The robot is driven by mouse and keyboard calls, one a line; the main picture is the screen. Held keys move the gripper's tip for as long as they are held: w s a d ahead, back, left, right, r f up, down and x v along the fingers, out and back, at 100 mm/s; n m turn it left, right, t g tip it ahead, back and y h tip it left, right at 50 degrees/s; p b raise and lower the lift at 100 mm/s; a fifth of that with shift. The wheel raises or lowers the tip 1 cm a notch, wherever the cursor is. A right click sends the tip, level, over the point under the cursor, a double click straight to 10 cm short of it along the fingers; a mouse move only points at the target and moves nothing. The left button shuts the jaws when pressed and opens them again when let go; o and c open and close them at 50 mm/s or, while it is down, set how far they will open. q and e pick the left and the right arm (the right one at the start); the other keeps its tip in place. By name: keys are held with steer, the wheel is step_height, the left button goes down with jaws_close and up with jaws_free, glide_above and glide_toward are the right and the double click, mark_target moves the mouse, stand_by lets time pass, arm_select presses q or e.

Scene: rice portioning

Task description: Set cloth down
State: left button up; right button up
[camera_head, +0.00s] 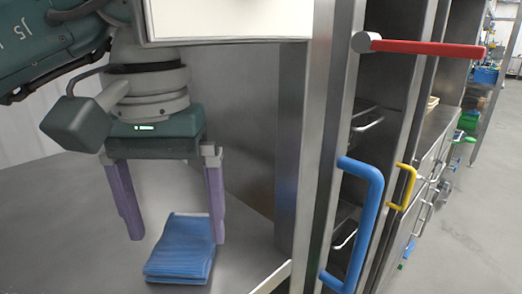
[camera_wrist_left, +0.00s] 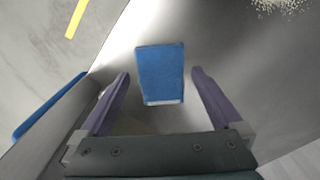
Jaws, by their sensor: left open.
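A blue folded cloth (camera_head: 178,262) lies on the grey metal surface (camera_head: 60,225) at the lower left of the head view. My left gripper (camera_head: 178,238) is above it with its two purple fingers pointing down and spread wide. In the left wrist view the cloth (camera_wrist_left: 160,72) shows between and beyond the fingers of the open left gripper (camera_wrist_left: 160,78), with clear gaps on both sides. The left gripper is empty. My right gripper is in neither view.
A blue handle (camera_head: 374,215), a red handle (camera_head: 425,48) and a yellow handle (camera_head: 405,187) stick out from the metal cabinets on the right. A steel panel (camera_head: 245,120) stands behind the cloth. Scattered white grains (camera_wrist_left: 280,6) show at the wrist view's upper right.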

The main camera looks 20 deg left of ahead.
mark_target(181, 249)
arm_select(q)
step_height(181, 249, up, 9)
steer(key=shift+f+p, duration=0.2)
steer(key=shift+p, duration=0.2)
